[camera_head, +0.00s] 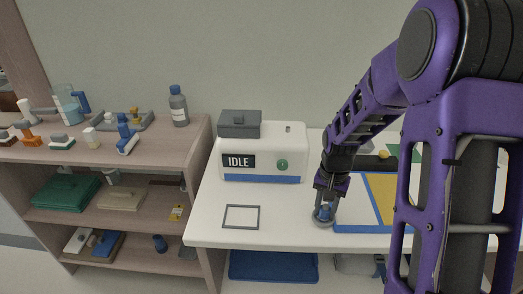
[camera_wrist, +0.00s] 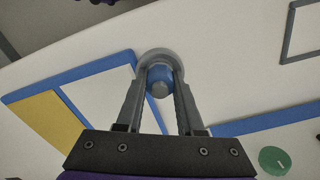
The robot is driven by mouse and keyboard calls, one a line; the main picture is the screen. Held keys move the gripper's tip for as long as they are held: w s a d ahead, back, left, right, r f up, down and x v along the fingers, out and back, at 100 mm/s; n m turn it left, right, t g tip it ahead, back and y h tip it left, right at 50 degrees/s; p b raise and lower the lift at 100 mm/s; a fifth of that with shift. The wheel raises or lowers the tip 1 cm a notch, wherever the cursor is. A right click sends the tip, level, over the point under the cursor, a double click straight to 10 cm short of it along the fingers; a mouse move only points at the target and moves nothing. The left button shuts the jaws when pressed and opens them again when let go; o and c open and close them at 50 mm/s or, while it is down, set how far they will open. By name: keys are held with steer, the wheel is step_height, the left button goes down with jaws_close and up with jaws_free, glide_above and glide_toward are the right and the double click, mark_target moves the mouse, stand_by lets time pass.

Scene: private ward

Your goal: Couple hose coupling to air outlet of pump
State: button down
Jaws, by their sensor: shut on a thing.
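The pump (camera_head: 262,153) is a white box with a blue band, a dark display reading IDLE and a green knob (camera_head: 282,165). A small grey port, which looks like the air outlet (camera_head: 288,128), stands on its top at the right. My gripper (camera_head: 325,208) is at the table's front, to the right of and nearer than the pump. In the wrist view my gripper (camera_wrist: 160,85) is shut on a blue and grey round piece, which looks like the hose coupling (camera_wrist: 160,77). A grey ring (camera_wrist: 151,53) lies around or under it; I cannot tell whether they are joined.
A grey box (camera_head: 239,124) sits on the pump's top left. A grey outlined rectangle (camera_head: 241,217) lies on the white table (camera_head: 210,220). A blue-edged board with yellow (camera_head: 380,192) lies right, partly behind my arm. A wooden shelf (camera_head: 160,160) with bottles and tools stands left.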

steer(key=shift+r+p, duration=1.35)
steer(key=shift+r, duration=1.7)
steer(key=shift+w, duration=0.1)
